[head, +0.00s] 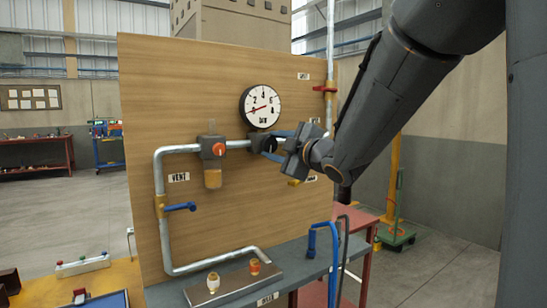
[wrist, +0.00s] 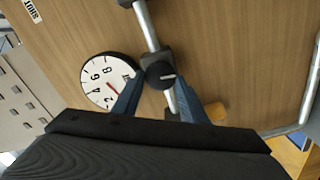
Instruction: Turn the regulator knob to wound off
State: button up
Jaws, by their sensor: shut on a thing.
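The regulator knob (head: 268,143) is black and round, on the pipework below the pressure gauge on the wooden panel. In the wrist view the knob (wrist: 160,75) shows a pale index line on its dark face. My gripper (head: 278,146) reaches it from the right, with its blue fingers on either side of the knob. The wrist view shows my gripper (wrist: 159,88) shut on the knob, fingertips partly covering its edges. The pressure gauge (head: 260,106) has a red needle pointing lower left, below the 2.
A filter bowl with an orange button (head: 212,160) hangs left of the regulator. A blue-handled vent valve (head: 178,207) is lower left, and a red-handled valve (head: 325,89) is upper right. A grey bench (head: 310,262) runs below. The panel's lower middle is clear.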

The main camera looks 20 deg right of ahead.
jog(key=shift+n+b, duration=0.8)
jog(key=shift+b, duration=0.05)
jog(key=o, duration=1)
jog(key=v, duration=0.7)
jog(key=shift+s+b, duration=0.35)
